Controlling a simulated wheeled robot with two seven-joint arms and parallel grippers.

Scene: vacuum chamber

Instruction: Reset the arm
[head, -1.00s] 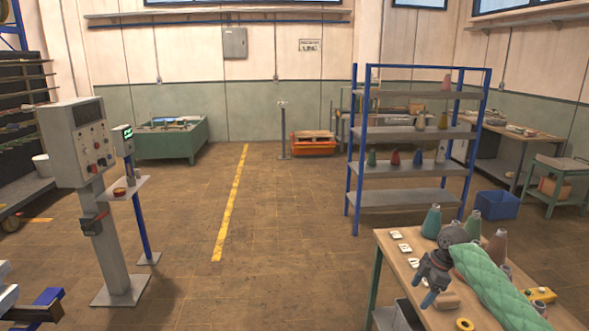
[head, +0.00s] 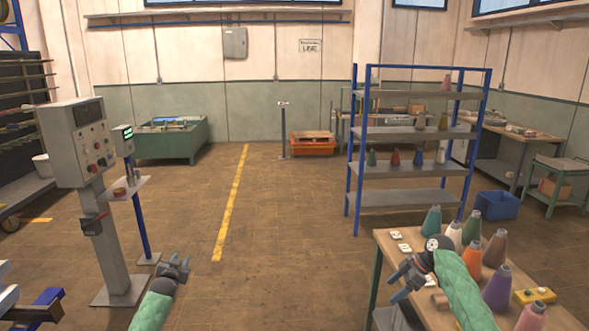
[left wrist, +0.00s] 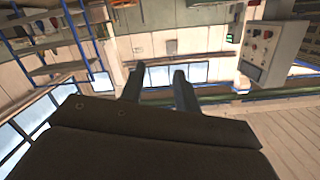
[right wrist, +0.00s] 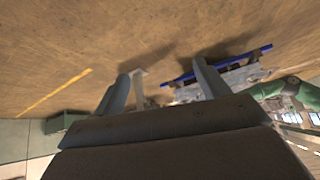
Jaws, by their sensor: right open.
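My left gripper (head: 184,264), on a green padded arm, is in the lower left middle of the head view, over bare floor. In the left wrist view its two fingers (left wrist: 158,74) stand apart with nothing between them. My right gripper (head: 394,286) is by the left edge of the workbench (head: 388,250) in the head view. In the right wrist view its fingers (right wrist: 161,80) are wide apart and empty. From the head view I cannot tell whether it touches the bench.
Several yarn cones, one orange (head: 472,258) and one purple (head: 497,288), stand on the bench beside my right arm. A yellow button box (head: 534,296) lies there too. A grey control pedestal (head: 110,240) stands at left. The middle floor is clear.

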